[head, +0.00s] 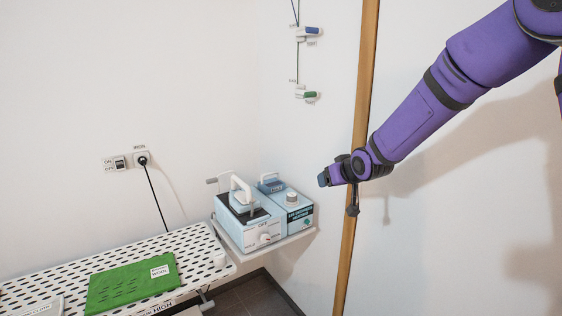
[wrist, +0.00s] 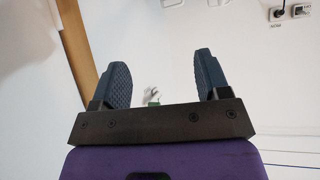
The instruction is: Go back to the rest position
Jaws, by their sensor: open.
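My gripper (head: 326,179) is at the end of my purple arm, raised in front of the white wall and the wooden post in the head view. In the wrist view its two dark, ridged fingers (wrist: 160,85) stand wide apart with nothing between them that they touch. It is open and empty. In the head view it is above and to the right of the light-blue appliance, apart from it.
A perforated ironing board (head: 204,243) with a green folded cloth (head: 132,286) is at lower left. A light-blue appliance (head: 232,236) and a box with a knob (head: 304,217) stand on a shelf. A wooden post (head: 346,262) is close to my gripper. A wall socket (head: 141,161) is at left.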

